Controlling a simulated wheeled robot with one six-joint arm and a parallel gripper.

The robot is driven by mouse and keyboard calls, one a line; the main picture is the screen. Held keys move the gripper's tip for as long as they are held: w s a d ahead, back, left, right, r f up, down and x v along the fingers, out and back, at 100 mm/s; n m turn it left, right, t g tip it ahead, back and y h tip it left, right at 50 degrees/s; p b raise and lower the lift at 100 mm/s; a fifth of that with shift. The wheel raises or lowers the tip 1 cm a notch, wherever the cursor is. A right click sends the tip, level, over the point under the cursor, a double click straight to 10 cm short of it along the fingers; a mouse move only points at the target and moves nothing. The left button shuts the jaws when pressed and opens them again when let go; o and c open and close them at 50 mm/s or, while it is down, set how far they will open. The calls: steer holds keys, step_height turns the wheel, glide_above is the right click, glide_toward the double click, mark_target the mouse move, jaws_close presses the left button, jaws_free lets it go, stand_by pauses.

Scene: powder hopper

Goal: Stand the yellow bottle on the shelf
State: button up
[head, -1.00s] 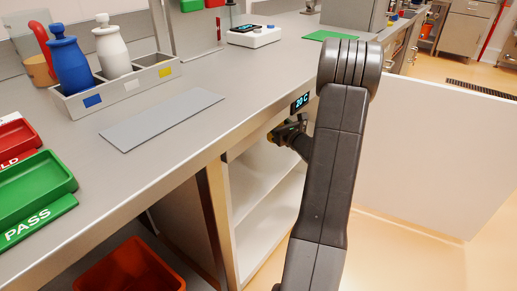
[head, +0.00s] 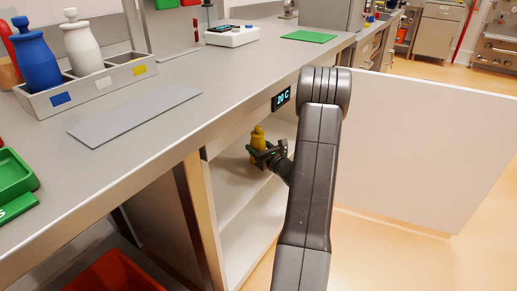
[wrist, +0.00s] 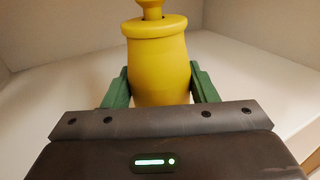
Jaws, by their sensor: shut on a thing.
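The yellow bottle (head: 257,139) is upright inside the open cabinet under the counter. It also fills the middle of the wrist view (wrist: 158,62), between two green fingers. My gripper (head: 261,154) is shut on the bottle's body. The white shelf (head: 228,168) lies below and around it, and shows pale behind the bottle in the wrist view (wrist: 245,75). The bottle's base is hidden by my gripper, so I cannot tell whether it touches the shelf.
The cabinet door (head: 425,150) stands open to the right. The counter edge with a "20 C" display (head: 281,99) is above the opening. A rack (head: 100,84) holds a blue bottle (head: 36,62) and a white bottle (head: 83,45). A red bin (head: 115,274) is below left.

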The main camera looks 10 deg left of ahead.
steer(key=shift+f, duration=0.2)
steer(key=o, duration=1.1)
steer(key=shift+r, duration=0.1)
steer(key=shift+r, duration=0.2)
steer(key=p+v, duration=0.2)
steer(key=v, duration=1)
steer(key=shift+s+f+p, duration=0.1)
steer(key=shift+p, duration=0.25)
